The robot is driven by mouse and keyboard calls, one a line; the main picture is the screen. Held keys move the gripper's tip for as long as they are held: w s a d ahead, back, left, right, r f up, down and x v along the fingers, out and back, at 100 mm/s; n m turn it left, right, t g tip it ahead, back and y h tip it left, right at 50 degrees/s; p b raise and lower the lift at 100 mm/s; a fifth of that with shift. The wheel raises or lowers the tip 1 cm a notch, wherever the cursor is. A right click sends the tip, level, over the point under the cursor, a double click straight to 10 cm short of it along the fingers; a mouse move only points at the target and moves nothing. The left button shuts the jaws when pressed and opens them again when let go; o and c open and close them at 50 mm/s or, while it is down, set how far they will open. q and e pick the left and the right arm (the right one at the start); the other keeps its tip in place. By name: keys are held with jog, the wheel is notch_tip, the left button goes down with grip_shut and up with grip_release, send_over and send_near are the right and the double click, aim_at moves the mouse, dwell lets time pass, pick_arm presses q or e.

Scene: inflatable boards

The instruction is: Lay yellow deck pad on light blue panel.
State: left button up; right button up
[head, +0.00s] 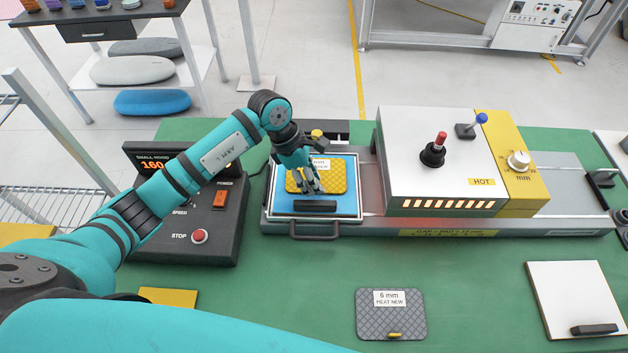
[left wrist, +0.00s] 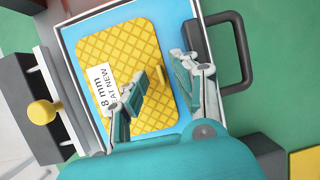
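The yellow deck pad (head: 336,183), quilted and with a white label, lies on the light blue panel (head: 279,208) in the tray, with blue showing around it. In the left wrist view the pad (left wrist: 112,45) shows its "8 mm" label, and the panel (left wrist: 171,32) borders it. My left gripper (head: 311,188) is low over the pad. In the left wrist view the fingers (left wrist: 163,68) are apart, near the pad's small yellow tab (left wrist: 160,77); I see no grip on it. Whether the fingers touch the pad is unclear. My right gripper is not in view.
The tray's handle (head: 314,237) faces the front. A heater hood (head: 430,160) with "HOT" label stands right of the tray. A control box (head: 200,225) is at left. A grey 6 mm pad (head: 375,315) and a white panel (head: 566,290) lie on the green table.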

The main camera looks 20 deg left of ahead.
pick_arm(q)
jog(key=b+v, duration=0.2)
jog(key=v, duration=0.9)
